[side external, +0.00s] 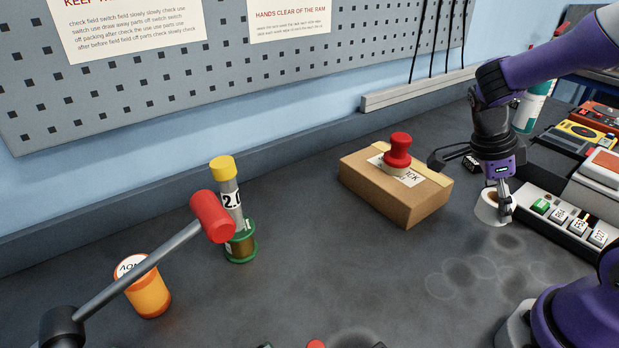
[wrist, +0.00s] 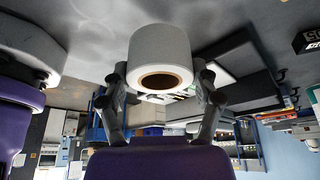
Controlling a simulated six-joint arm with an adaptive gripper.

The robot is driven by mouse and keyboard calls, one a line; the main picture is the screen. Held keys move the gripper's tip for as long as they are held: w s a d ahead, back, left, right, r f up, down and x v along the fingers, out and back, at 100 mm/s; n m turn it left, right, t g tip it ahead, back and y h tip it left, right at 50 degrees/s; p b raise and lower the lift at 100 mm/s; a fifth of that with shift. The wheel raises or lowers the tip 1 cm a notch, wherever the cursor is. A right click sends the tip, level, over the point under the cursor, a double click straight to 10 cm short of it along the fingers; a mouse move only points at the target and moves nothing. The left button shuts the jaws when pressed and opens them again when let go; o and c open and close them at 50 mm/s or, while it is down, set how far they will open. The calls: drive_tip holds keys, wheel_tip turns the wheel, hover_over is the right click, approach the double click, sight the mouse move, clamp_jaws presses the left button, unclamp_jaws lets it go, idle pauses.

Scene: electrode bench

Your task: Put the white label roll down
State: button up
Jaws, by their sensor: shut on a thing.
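The white label roll (side external: 487,207) is at the right of the side view, with a brown core. My gripper (side external: 504,203) is shut on it, pointing down. In the wrist view the roll (wrist: 160,52) sits between the two fingers of my gripper (wrist: 162,85), one on each side. The roll is close to the grey bench top (side external: 470,250), just left of a keyed device. I cannot tell whether its underside touches the bench.
A cardboard box (side external: 400,195) with a red-handled stamp (side external: 399,152) on it stands to the left. The device with labelled keys (side external: 570,215) is close on the right. An orange jar (side external: 148,295) and a red-ended rod (side external: 212,217) are far left. Bench in front is clear.

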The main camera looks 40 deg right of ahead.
drive_tip(key=shift+s+d+f, duration=0.1)
drive_tip(key=shift+d+f, duration=0.2)
drive_tip(key=shift+d, duration=0.25)
drive_tip(key=shift+s+d+f, duration=0.1)
drive_tip(key=shift+d+f, duration=0.2)
drive_tip(key=shift+d, duration=0.2)
drive_tip(key=shift+d+f, duration=0.1)
drive_tip(key=shift+f, duration=1.95)
drive_tip(key=shift+f, duration=0.1)
drive_tip(key=o, duration=1.1)
drive_tip(key=shift+o, duration=0.2)
